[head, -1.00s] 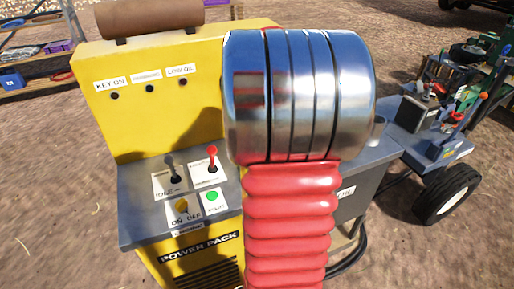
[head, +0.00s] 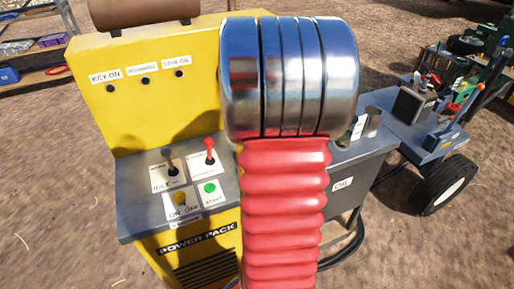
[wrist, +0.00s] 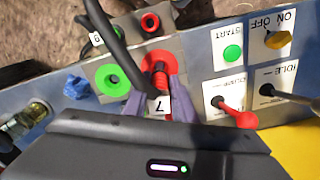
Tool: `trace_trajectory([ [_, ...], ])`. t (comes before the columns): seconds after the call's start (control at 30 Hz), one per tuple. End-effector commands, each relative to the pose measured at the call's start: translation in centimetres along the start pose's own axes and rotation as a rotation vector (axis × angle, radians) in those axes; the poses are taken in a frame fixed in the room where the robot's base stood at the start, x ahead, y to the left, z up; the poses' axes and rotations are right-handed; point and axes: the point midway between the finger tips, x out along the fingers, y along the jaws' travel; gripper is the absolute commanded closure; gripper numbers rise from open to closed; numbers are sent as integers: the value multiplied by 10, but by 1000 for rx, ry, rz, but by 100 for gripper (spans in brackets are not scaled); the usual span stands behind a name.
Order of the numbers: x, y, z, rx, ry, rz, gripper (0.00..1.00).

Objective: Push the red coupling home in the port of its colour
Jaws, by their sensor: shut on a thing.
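In the wrist view my gripper (wrist: 160,101) has its two purple fingers closed in around the red coupling (wrist: 159,80), with a white tag marked 7 (wrist: 160,105) between them. The coupling is in front of the red-ringed port (wrist: 168,58) and overlaps it. I cannot tell how deep it sits. A green-ringed port (wrist: 110,79) is just left of it. A black hose (wrist: 101,22) comes down from the top left towards the fingers. In the head view my arm covers the gripper, coupling and ports.
The yellow power pack (head: 150,115) carries a red lever (head: 209,146), a grey lever, a yellow knob and a green button beside the ports. In the wrist view a blue part (wrist: 76,86) lies left of the green port. A wheeled trailer (head: 415,130) stands at the right.

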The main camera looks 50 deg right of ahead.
Motion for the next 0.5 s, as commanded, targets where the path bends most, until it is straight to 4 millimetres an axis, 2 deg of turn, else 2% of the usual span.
trace_trajectory([
  [0.2,12,0,0,1,0,0,100],
  [0.5,16,1,0,1,0,0,100],
])
